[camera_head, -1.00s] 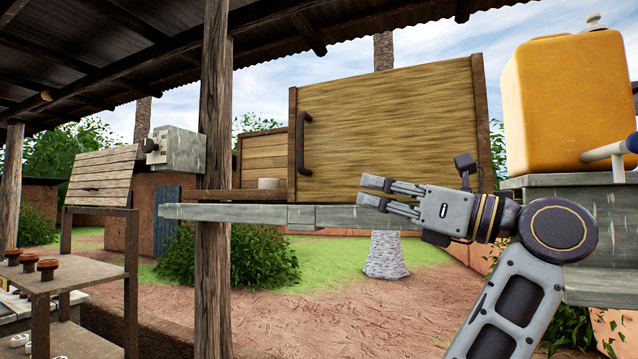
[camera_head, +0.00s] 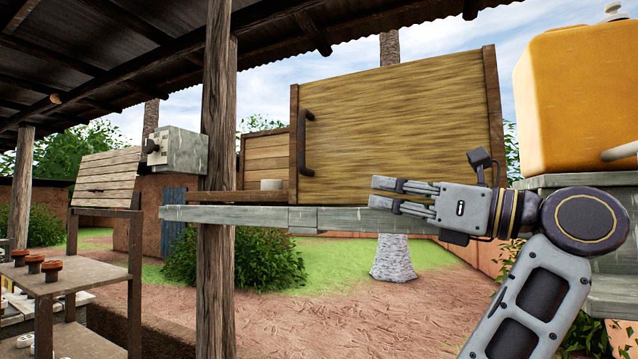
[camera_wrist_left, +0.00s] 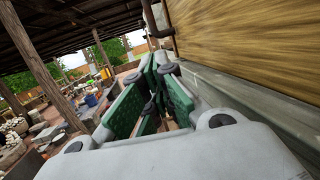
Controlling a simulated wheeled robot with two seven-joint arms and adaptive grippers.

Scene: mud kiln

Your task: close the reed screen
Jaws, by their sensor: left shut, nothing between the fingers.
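The reed screen (camera_head: 400,125) is a tan reed panel in a brown wooden frame, standing on a grey shelf (camera_head: 250,216). Its dark upright handle (camera_head: 306,143) is near its left edge. To the left of the screen, an uncovered part shows a slatted wooden wall and a small pale round object (camera_head: 271,184). My left gripper (camera_head: 374,193) is shut and empty, in front of the screen's lower part, right of and below the handle. In the left wrist view, the screen (camera_wrist_left: 240,40) runs along the right and the handle (camera_wrist_left: 157,20) lies ahead. My right gripper is out of view.
A yellow jerrycan (camera_head: 575,95) stands at the right on a grey top. A low wooden rack (camera_head: 70,285) with small brown pots is at the left.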

